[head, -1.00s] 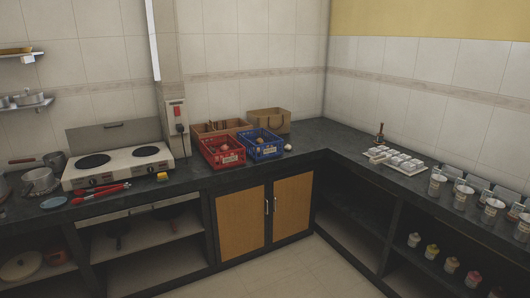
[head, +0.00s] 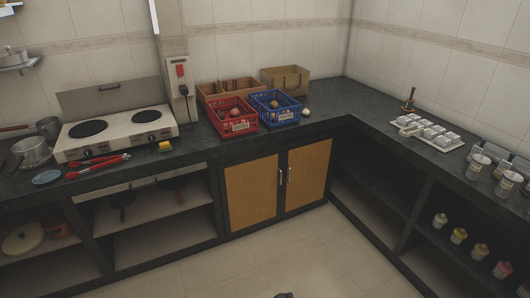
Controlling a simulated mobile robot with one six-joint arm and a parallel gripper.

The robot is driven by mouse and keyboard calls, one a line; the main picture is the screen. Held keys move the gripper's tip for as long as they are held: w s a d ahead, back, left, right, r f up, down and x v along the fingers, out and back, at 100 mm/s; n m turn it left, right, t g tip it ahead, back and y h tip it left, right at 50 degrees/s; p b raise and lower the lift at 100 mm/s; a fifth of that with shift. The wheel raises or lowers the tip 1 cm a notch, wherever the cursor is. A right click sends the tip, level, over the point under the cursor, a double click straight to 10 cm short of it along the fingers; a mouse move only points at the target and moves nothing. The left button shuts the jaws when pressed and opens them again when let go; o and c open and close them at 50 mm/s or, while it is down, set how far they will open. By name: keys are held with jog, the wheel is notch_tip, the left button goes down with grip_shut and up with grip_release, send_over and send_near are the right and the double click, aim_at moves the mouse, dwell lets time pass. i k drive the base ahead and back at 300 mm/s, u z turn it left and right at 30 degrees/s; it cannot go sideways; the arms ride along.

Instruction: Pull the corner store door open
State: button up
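Two wooden cupboard doors in dark frames stand under the counter by the corner, a left door (head: 251,193) and a right door (head: 307,173). Both are shut. Each has an upright metal handle near the middle post, a left handle (head: 279,177) and a right handle (head: 289,175). Nothing touches the doors or handles. My gripper cannot be made out in the head view. Only a small dark shape shows at the bottom edge, too cut off to identify.
The tiled floor (head: 235,262) before the doors is clear. Open shelves flank the cupboard, with pans on the left and small jars (head: 459,236) on the right. The dark counter (head: 345,112) holds a red crate (head: 241,126), a blue crate (head: 285,117) and a stove (head: 115,133).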

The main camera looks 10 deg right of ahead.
aim_at(307, 165)
jog(key=u, duration=0.55)
jog(key=i, duration=1.05)
jog(key=u, duration=0.45)
